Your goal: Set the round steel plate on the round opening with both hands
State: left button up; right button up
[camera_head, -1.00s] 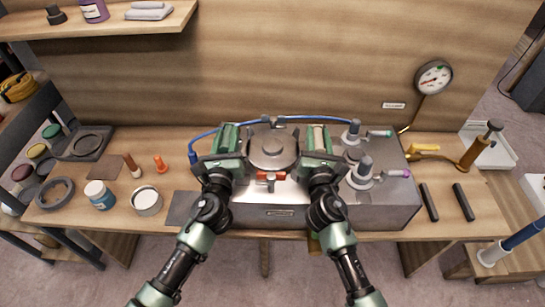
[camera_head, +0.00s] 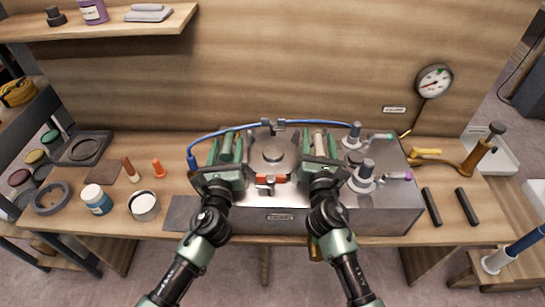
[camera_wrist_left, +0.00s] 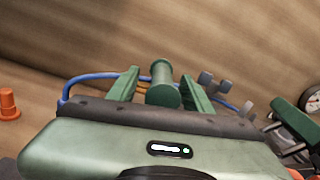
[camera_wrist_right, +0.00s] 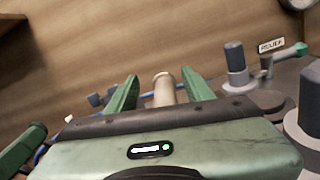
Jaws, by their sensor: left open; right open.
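The round steel plate (camera_head: 273,153), with a raised round centre, lies on or just over the top of the steel box (camera_head: 385,210); I cannot tell if it touches. The round opening does not show; the plate seems to cover it. My left gripper (camera_head: 228,146) is at the plate's left side, open, with a green cylinder (camera_wrist_left: 163,88) between its fingers. My right gripper (camera_head: 319,143) is at the right side, open, with a cream cylinder (camera_wrist_right: 164,90) between its fingers. Whether the cylinders belong to the plate is unclear.
A blue hose (camera_head: 225,131) arches behind the plate. Two grey valves (camera_head: 363,177) stand right of my right gripper. A red part (camera_head: 277,178) sits in front of the plate.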

aim_at(317, 151)
pick_arm(q)
jog(key=s, duration=0.7)
jog(key=shift+s+a+f, duration=0.1)
jog(key=shift+s, duration=0.15)
pick_arm(e)
jog(key=f, duration=0.2)
jog(key=shift+s+a+f+g, duration=0.1)
jog(key=shift+s+f+g, duration=0.2)
jog(key=shift+s, duration=0.55)
jog(key=s, duration=0.2)
jog(key=s+r, duration=0.1)
jog(key=s, duration=0.2)
jog(key=shift+s+a+r, duration=0.15)
jog(key=shift+s+r, duration=0.15)
jog(key=shift+s, duration=0.05)
jog(key=shift+s+r, duration=0.25)
jog(key=shift+s, duration=0.1)
